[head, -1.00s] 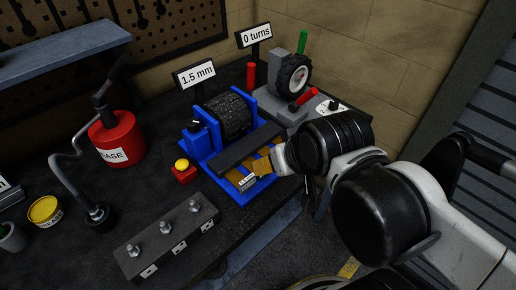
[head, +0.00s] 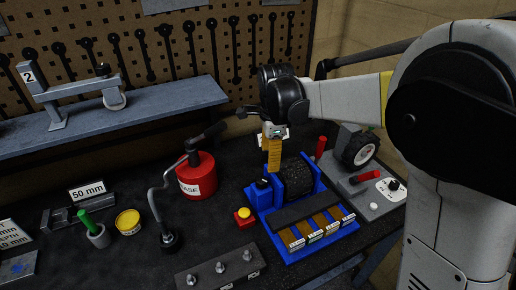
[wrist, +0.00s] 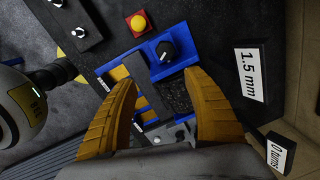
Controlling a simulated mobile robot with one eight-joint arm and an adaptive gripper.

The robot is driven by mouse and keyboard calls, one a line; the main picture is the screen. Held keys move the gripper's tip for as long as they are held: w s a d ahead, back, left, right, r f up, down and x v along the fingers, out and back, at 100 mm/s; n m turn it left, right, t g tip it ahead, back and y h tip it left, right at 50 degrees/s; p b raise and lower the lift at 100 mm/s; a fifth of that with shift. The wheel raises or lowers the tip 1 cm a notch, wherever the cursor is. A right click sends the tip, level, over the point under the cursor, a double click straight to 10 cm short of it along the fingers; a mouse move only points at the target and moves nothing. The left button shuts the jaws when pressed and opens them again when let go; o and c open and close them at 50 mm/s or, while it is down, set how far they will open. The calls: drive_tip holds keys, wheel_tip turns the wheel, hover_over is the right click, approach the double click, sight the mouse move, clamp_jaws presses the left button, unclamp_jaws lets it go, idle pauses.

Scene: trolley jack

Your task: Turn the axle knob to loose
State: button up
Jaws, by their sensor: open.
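A black knob with a white pointer line stands on the left block of the blue fixture (head: 300,240); it shows clearly in the wrist view (wrist: 166,50). In the head view this knob (head: 262,184) is small and its setting is not readable. A second black knob (head: 393,184) sits on a white dial plate by the rubber wheel (head: 360,150). I cannot tell from labels which one is the axle knob. My gripper (wrist: 160,78) is open and empty, yellow fingers pointing down above the fixture. In the wrist view the blue-block knob lies just beyond the fingertips, apart from them.
A yellow button on a red box (head: 244,217) stands left of the fixture. A red grease can (head: 196,175) with a hose is further left. A dark bar with several bolts (head: 220,269) lies in front. The 1.5 mm sign (wrist: 248,73) stands near the fixture.

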sight(260, 180)
drive_tip(key=a+f+m, duration=0.1)
drive_tip(key=f, duration=0.3)
drive_tip(key=w+f, duration=0.1)
drive_tip(key=f, duration=0.3)
drive_tip(key=w+a+f+m+g, duration=0.1)
drive_tip(key=f, duration=0.4)
drive_tip(key=shift+w+a+m, duration=0.2)
drive_tip(key=shift+a+m, duration=0.1)
drive_tip(key=c, duration=1.2)
